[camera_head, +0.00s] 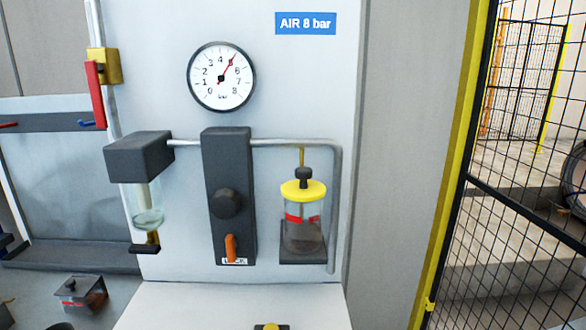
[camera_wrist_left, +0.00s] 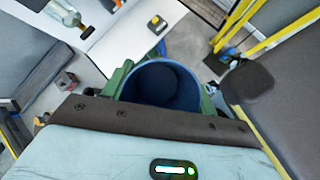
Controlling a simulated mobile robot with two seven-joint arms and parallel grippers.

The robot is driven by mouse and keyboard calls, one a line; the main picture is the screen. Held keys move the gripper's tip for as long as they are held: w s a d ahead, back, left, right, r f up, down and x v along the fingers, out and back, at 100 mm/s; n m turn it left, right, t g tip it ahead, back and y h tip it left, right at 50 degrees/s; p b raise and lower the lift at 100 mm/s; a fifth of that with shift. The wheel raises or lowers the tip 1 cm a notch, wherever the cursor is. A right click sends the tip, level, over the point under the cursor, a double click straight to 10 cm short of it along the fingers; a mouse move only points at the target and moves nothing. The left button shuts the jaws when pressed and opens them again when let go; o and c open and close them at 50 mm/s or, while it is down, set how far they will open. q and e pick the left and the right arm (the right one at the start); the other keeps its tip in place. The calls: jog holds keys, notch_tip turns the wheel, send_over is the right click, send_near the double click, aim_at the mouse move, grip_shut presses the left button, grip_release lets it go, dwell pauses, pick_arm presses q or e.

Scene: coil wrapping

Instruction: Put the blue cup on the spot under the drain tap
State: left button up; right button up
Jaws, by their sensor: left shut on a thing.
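The blue cup (camera_wrist_left: 166,92) sits between the green fingers of my left gripper (camera_wrist_left: 163,80), which is shut on it. The left wrist view looks into its open mouth, and the inside is dark. The head view shows neither the cup nor a gripper. In the head view a clear bowl (camera_head: 147,208) hangs under a dark block at the left of the panel. A small brass fitting (camera_head: 153,238), which looks like the drain tap, is below the bowl. The spot under it cannot be made out. My right gripper is in neither view.
A pale ledge (camera_head: 230,305) juts out below the panel; it also shows in the left wrist view (camera_wrist_left: 120,42). A yellow-lidded jar (camera_head: 302,225) stands right of the orange lever (camera_head: 231,247). A small dark box (camera_head: 82,294) is at lower left. A mesh fence (camera_head: 520,200) bounds the right.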

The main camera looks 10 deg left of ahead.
pick_arm(q)
jog(key=shift+w, duration=0.1)
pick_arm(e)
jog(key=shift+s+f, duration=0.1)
